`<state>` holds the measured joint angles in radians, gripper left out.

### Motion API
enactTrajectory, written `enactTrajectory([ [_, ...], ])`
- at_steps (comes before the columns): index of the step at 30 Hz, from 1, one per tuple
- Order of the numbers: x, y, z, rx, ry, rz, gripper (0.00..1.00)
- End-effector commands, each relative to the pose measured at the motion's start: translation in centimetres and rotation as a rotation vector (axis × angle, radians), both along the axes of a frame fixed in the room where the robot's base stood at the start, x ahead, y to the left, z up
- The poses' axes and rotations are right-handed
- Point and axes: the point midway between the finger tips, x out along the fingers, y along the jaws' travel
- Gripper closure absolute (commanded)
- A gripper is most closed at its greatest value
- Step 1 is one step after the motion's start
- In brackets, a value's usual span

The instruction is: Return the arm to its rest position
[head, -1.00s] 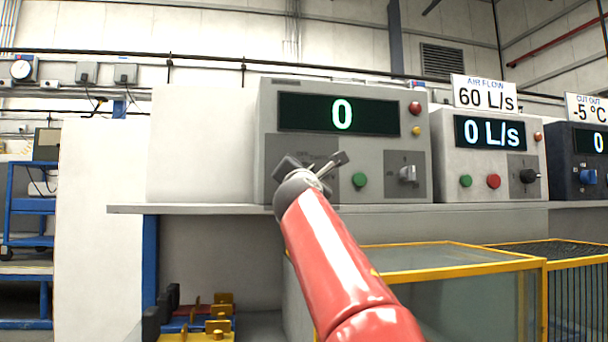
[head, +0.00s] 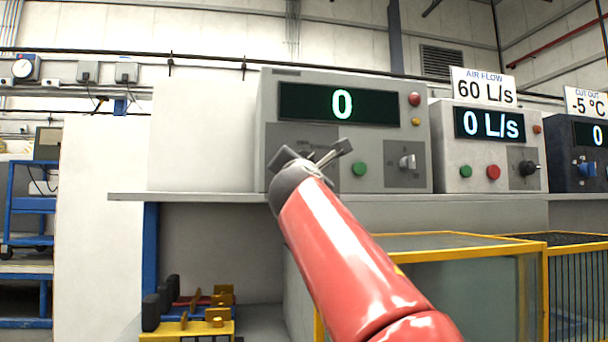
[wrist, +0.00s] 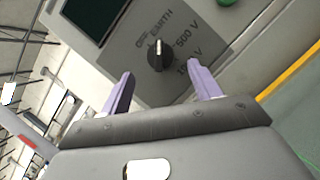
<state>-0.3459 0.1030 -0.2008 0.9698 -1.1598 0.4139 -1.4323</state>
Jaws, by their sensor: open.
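My gripper (head: 316,156) is at the end of my red arm, in front of the left part of the grey control box (head: 415,135). The box display (head: 340,104) reads 0. In the wrist view my gripper (wrist: 160,86) has its two purple fingers spread apart with nothing between them. Beyond the fingers is a black rotary knob (wrist: 159,55) on a panel marked EARTH, 500 V and a partly hidden label. The knob looks apart from the fingers. In the head view my gripper hides most of this knob's panel.
A shelf (head: 400,197) carries the box, a white AIR FLOW unit (head: 447,152) and a dark unit (head: 585,187). A yellow-framed glass enclosure (head: 440,238) stands below at right. Lockout-like coloured parts (head: 190,312) lie lower left. A blue cart (head: 30,205) is far left.

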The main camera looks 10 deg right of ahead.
Motion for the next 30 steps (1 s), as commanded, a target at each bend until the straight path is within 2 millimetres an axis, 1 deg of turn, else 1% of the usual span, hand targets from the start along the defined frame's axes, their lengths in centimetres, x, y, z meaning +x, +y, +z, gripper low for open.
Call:
enactTrajectory([
  [1, -0.8, 0.2, -0.6, 0.000, -0.001, 0.002, 0.37],
  [3, -1.5, 0.4, -0.8, 0.000, -0.001, 0.002, 0.37],
  [7, -2.3, 0.5, -0.8, 0.000, 0.001, -0.001, 0.37],
  [22, -2.3, 0.6, -0.7, -0.001, 0.001, -0.001, 0.37],
  [24, -2.3, 0.6, -0.3, 0.000, 0.001, -0.001, 0.37],
  [26, -2.3, 0.6, 0.6, 0.000, 0.000, -0.001, 0.37],
  [27, -2.3, 0.6, 1.5, 0.000, -0.001, -0.001, 0.37],
  [29, -2.3, 0.6, 2.5, 0.000, 0.001, -0.001, 0.37],
  [30, -2.3, 0.6, 3.5, 0.000, -0.001, -0.001, 0.37],
])
